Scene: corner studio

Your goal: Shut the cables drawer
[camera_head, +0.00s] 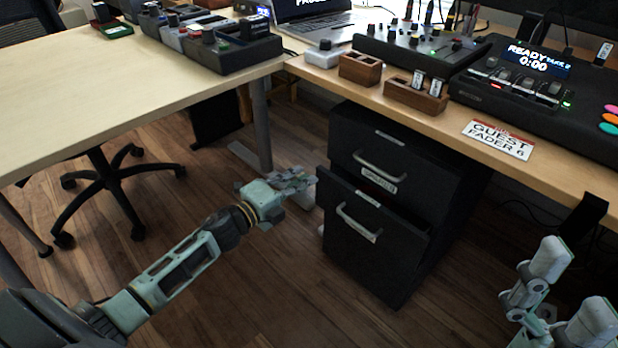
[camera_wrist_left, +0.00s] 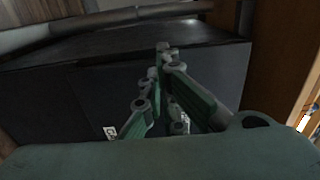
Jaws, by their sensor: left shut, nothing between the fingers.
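A black drawer cabinet (camera_head: 452,200) stands under the right desk. Its lower drawer (camera_head: 372,252) is pulled out a little, with its front ahead of the upper drawer (camera_head: 420,182). Both have a silver bar handle and pale labels; I cannot read which one says cables. My left gripper (camera_head: 300,179) is shut and empty beside the left end of the lower drawer's front; I cannot tell whether it touches. In the left wrist view its closed fingers (camera_wrist_left: 163,50) are in front of a dark panel.
The right desk (camera_head: 455,115) carries mixers, wooden blocks and a guest sign (camera_head: 499,139). A left desk (camera_head: 100,85) has more gear at its far end. A chair base (camera_head: 105,180) and a desk leg (camera_head: 261,125) stand left of the cabinet. The floor before the cabinet is clear.

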